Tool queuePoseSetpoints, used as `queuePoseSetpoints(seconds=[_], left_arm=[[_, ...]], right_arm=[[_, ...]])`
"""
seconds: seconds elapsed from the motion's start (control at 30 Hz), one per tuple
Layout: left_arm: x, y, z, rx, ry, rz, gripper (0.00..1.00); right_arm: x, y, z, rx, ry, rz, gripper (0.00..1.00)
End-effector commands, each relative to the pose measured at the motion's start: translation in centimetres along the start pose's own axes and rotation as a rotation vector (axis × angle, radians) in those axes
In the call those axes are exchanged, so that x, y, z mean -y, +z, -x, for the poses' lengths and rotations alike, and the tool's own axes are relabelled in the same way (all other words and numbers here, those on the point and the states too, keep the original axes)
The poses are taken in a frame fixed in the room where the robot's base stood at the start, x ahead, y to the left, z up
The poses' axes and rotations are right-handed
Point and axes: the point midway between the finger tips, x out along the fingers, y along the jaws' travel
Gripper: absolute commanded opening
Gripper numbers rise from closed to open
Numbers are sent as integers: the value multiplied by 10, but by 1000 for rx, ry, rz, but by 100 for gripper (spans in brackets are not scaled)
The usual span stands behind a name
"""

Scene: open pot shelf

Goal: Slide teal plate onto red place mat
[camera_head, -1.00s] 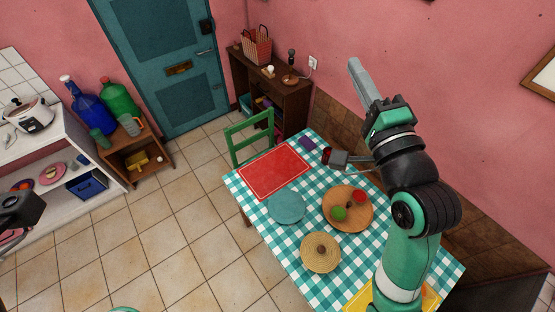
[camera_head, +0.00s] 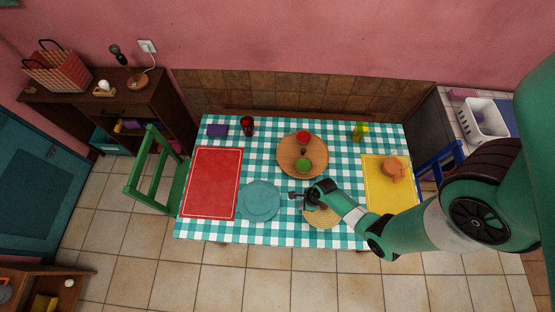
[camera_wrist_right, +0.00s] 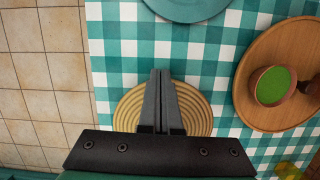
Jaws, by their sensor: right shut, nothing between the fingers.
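The teal plate (camera_head: 259,201) lies flat on the checked tablecloth, close beside the right edge of the red place mat (camera_head: 211,183). I cannot tell if the plate's rim touches the mat. My right gripper (camera_head: 292,195) is just right of the plate, at the left side of the woven round mat (camera_head: 322,216). In the right wrist view its fingers (camera_wrist_right: 160,76) are shut together and empty, over the woven mat (camera_wrist_right: 199,112). The plate's edge (camera_wrist_right: 187,10) shows at the top of that view, apart from the fingertips. My left gripper is out of view.
A round wooden board (camera_head: 290,158) with a green-filled bowl (camera_head: 304,166) and a red item stands behind the gripper. A yellow mat (camera_head: 389,196) with an orange pot lies right. A red glass (camera_head: 247,125) and purple item (camera_head: 217,130) stand behind. The red mat is bare.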

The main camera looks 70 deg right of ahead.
Motion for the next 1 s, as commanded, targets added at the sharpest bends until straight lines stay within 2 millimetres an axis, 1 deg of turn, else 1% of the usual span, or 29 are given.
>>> queuePoseSetpoints(seconds=[0.07, 0.13, 0.23, 0.43, 0.67, 0.8, 0.9, 1.0], left_arm=[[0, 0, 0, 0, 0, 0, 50], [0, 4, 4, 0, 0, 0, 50], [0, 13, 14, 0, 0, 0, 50], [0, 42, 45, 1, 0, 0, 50], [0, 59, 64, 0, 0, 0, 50], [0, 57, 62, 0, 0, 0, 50], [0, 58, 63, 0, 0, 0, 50], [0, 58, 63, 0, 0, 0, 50]], right_arm=[[1, 2, 0, 2, -3, 2, 0], [2, 2, -5, 3, -3, 4, 0], [2, 1, -18, 3, -3, 6, 0], [2, 0, -60, 3, -4, 8, 0], [2, 2, -105, 3, -3, 8, 0], [3, 27, -105, 6, -4, 12, 0], [3, 37, -107, 5, -4, 9, 0], [2, 42, -108, 4, -4, 7, 0]])
